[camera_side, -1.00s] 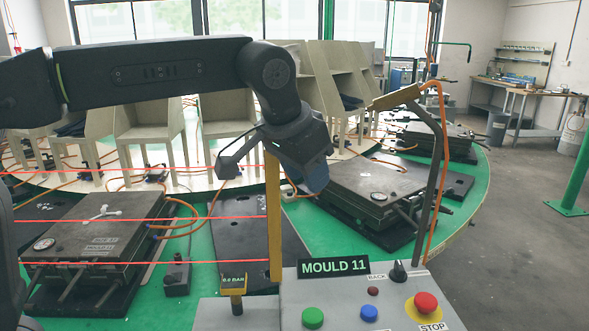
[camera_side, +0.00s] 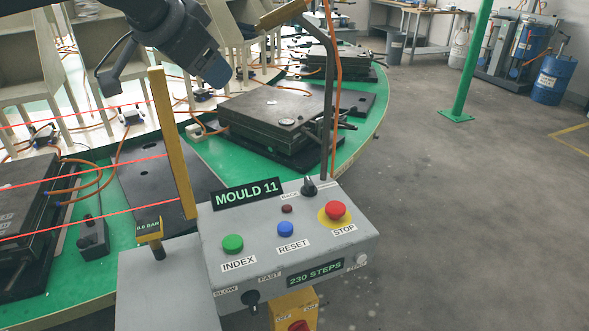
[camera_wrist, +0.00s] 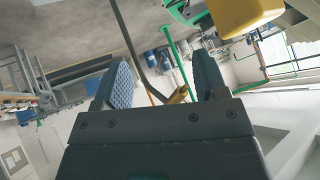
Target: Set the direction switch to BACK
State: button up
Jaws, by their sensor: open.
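The direction switch (camera_side: 309,186) is a small black knob at the back edge of the grey control panel (camera_side: 345,247). A partly hidden label reading BACK (camera_side: 290,196) is to its left. Which way the knob points is too small to tell. My gripper (camera_side: 218,72) is above the turntable, up and to the left of the switch and well apart from it. In the wrist view my gripper (camera_wrist: 162,78) is open, with nothing between its two fingers. The switch is not clearly visible in that view.
The panel carries a green INDEX button (camera_side: 232,243), a blue RESET button (camera_side: 285,229), a red STOP button (camera_side: 335,210) and a black speed knob (camera_side: 250,297). A yellow post (camera_side: 172,140) with red beams stands left of it. A bent dark pole (camera_side: 328,110) rises behind the switch.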

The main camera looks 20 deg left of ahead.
jog(key=w+d+r+m+t+h, duration=0.2)
jog(key=d+r+m+t+h, duration=0.3)
jog(key=r+m, duration=0.45)
jog(key=w+d+r+m+t+h, duration=0.2)
jog(key=d+r+m+t+h, duration=0.25)
jog(key=r+m, duration=0.45)
jog(key=m+g, duration=1)
jog(key=m, duration=0.9)
send_over(308, 181)
jog(key=s+a, duration=0.1)
jog(key=s, duration=0.2)
notch_tip(308, 181, down, 31)
jog(key=a+f+m+g+y, duration=0.1)
jog(key=f, duration=0.2)
jog(key=a+f+m, duration=0.1)
jog(key=f+m, duration=0.1)
jog(key=f, duration=0.1)
jog(key=a+f+m+g+y, duration=0.1)
jog(key=f, duration=0.2)
jog(key=shift+s+a+f+g+y, duration=0.15)
jog(key=shift+s+f+g+y, duration=0.1)
jog(key=shift+g+y, duration=0.1)
jog(key=shift+w+f, duration=0.1)
jog(key=shift+f, duration=0.15)
jog(key=x, duration=0.7)
jog(key=shift+r, duration=0.15)
